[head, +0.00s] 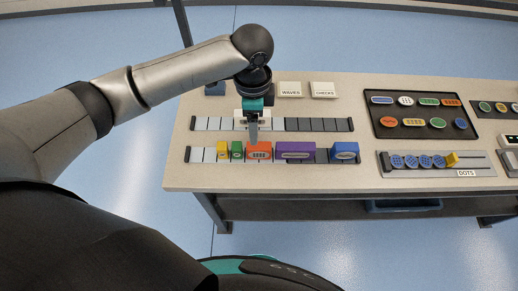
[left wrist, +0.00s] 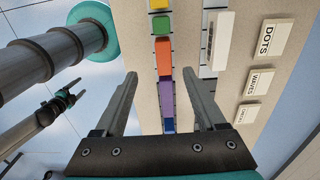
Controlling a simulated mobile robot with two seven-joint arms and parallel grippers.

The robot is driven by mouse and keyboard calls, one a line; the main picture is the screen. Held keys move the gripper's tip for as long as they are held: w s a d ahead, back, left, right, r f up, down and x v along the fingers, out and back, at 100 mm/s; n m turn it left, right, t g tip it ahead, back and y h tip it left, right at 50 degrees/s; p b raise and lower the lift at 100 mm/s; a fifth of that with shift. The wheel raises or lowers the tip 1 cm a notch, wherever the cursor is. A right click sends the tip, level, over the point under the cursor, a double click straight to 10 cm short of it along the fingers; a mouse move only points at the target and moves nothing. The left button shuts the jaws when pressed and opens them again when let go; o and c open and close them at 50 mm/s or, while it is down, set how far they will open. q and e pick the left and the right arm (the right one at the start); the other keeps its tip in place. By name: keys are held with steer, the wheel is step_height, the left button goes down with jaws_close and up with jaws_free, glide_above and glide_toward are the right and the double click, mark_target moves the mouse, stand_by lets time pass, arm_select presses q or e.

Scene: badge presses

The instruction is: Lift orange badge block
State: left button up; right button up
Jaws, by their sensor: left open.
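The orange badge block (head: 259,151) stands on the front slotted rail, between a green block (head: 237,149) and a purple block (head: 295,150). It also shows in the left wrist view (left wrist: 163,56), beyond and between my fingertips. My left gripper (head: 252,138) is open and points down above the rail, close to the orange block. No contact shows in the left wrist view, where its fingers (left wrist: 160,75) are spread and empty. An arm end that looks like my right gripper (left wrist: 72,90) is small at the left of that view; its jaws are unclear.
A yellow block (head: 222,150) and a blue block (head: 346,151) share the front rail. A white block (head: 240,117) is on the back rail, partly behind my gripper. A dark badge tray (head: 412,129) lies at the right.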

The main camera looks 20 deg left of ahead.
mark_target(259, 146)
arm_select(q)
step_height(259, 146, down, 7)
steer(key=shift+f+b, duration=0.1)
steer(key=shift+b, duration=0.3)
steer(key=shift+w+d+f+b, duration=0.15)
steer(key=shift+f, duration=0.75)
steer(key=shift+w+d+f+b, duration=0.15)
steer(key=shift+w+f, duration=0.05)
steer(key=shift+f, duration=0.7)
steer(key=shift+w+d+f+b, duration=0.15)
steer(key=shift+f, duration=0.75)
steer(key=shift+c, duration=0.2)
jaws_close()
